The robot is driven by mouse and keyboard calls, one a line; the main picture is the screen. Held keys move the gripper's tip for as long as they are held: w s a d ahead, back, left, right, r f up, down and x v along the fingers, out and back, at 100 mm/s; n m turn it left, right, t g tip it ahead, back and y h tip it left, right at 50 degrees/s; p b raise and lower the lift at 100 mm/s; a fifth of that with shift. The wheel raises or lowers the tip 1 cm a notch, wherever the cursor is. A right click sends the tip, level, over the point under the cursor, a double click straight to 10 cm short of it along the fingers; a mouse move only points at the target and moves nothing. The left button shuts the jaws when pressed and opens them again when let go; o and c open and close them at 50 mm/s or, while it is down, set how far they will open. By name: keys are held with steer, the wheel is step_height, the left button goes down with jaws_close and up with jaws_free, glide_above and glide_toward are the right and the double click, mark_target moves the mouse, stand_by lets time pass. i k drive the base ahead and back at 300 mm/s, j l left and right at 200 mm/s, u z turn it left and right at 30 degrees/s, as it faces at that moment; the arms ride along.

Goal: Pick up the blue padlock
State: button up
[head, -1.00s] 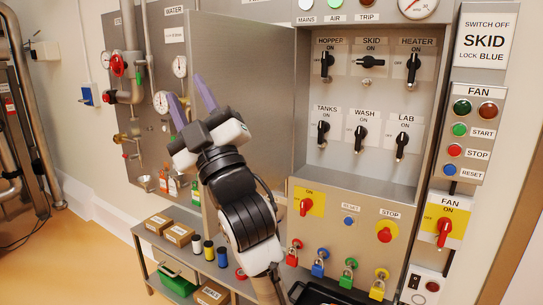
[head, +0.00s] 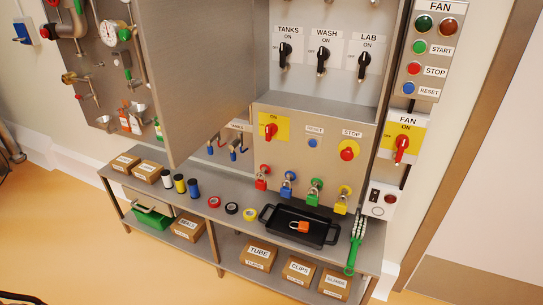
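The blue padlock (head: 287,191) hangs on the front of the grey panel below the yellow switch plate, just above the bench top. It is in a row between the red padlock (head: 261,183) on its left and the green padlock (head: 314,192) on its right. The yellow padlock (head: 341,206) hangs at the right end of the row. My gripper is not in view now, so its state and its distance from the blue padlock are hidden.
A black tray (head: 269,228) holding an orange padlock (head: 299,226) stands on the bench in front of the padlocks. The open cabinet door (head: 200,80) projects at left.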

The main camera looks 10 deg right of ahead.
mark_target(286, 192)
steer(key=i+l+u, duration=0.25)
steer(key=l+u, duration=0.45)
steer(key=i+l, duration=0.2)
steer(key=l, duration=0.15)
steer(key=i+l, duration=0.15)
steer(key=l, duration=0.2)
